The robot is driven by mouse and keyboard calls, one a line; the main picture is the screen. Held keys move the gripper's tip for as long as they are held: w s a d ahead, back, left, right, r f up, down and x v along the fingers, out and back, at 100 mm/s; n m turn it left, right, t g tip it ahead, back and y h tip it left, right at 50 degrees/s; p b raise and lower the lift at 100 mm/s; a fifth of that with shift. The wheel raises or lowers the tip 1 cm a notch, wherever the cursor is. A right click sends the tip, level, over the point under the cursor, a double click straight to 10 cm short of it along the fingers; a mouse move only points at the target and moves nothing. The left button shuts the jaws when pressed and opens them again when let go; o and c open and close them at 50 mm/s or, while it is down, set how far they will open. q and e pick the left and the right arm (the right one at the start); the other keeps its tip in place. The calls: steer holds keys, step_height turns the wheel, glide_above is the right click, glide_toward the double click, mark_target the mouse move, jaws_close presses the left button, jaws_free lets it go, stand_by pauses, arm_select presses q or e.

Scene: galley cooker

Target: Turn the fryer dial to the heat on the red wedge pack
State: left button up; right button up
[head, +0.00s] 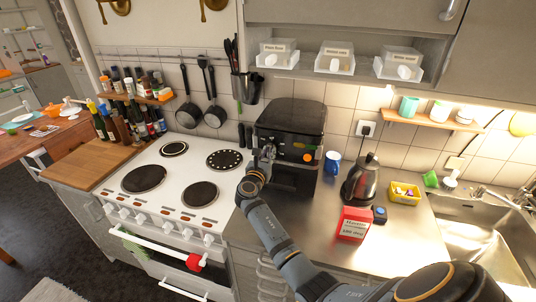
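The black fryer (290,118) stands on the steel worktop against the tiled wall. Its front faces me, with a small orange round spot (308,157) on the right of the front; I cannot tell whether this is the dial or a light. My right gripper (265,154) is at the left part of the fryer's front, close to it or touching. Its fingers are too small to tell open from shut, and it hides part of the front. The red wedge pack (353,224) stands on the worktop at the right, its printed text too small to read. My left gripper is not in view.
A kettle (361,181), a blue mug (332,163), a yellow tub (404,193) and a small dark-blue item (380,214) stand right of the fryer. The white cooker (172,190) is at the left, the sink (480,240) at the right. My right arm crosses the worktop's front.

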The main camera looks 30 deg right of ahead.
jaws_close()
steer(key=shift+f, duration=0.1)
steer(key=shift+s+d+f+m+b, duration=0.1)
steer(key=shift+f+m+b, duration=0.05)
steer(key=shift+m+b, duration=3.65)
steer(key=shift+s+f+m+b, duration=0.1)
steer(key=shift+m+b, duration=3.35)
steer(key=shift+m, duration=0.7)
steer(key=shift+s+d+f+m+b, duration=0.1)
steer(key=shift+f+m+b, duration=0.05)
steer(key=shift+m+b, duration=3.65)
steer(key=shift+w, duration=0.1)
steer(key=shift+m, duration=0.25)
steer(key=o, duration=0.8)
jaws_free()
steer(key=shift+a, duration=0.1)
